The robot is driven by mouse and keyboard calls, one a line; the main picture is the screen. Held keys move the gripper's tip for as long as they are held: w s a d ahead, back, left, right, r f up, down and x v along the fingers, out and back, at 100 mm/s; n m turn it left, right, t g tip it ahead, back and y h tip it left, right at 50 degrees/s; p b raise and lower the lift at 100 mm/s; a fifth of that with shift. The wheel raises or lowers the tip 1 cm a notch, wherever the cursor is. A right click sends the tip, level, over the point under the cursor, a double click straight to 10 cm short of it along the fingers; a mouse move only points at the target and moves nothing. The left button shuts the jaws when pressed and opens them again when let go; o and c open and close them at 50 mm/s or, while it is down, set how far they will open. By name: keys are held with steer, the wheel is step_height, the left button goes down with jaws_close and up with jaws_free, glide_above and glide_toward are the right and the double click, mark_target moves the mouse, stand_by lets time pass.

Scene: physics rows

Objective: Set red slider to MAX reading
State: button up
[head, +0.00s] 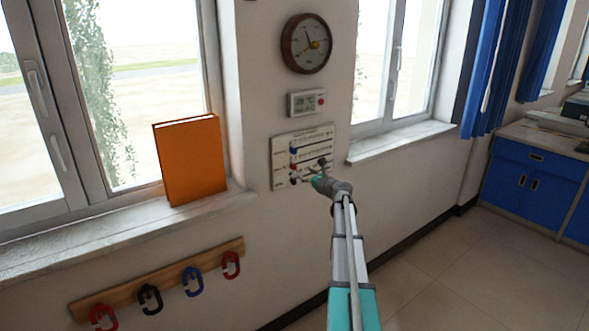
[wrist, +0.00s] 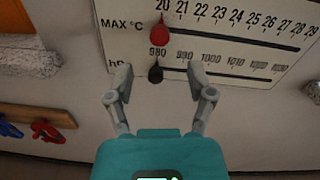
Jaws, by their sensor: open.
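A black slider (wrist: 155,73) is on the hPa row below, near 980. My gripper (wrist: 159,76) is open and empty in front of the panel, its fingertips below the red slider and to either side of the black one. I cannot tell how far the tips are from the panel.
An orange book (head: 190,160) stands on the left sill. A hook rack (head: 170,278) is lower left. A sill (head: 400,140) juts out at right.

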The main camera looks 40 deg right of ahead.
mark_target(295, 168)
steer(key=shift+w+a, duration=0.15)
steer(key=shift+w, duration=3.8)
jaws_close()
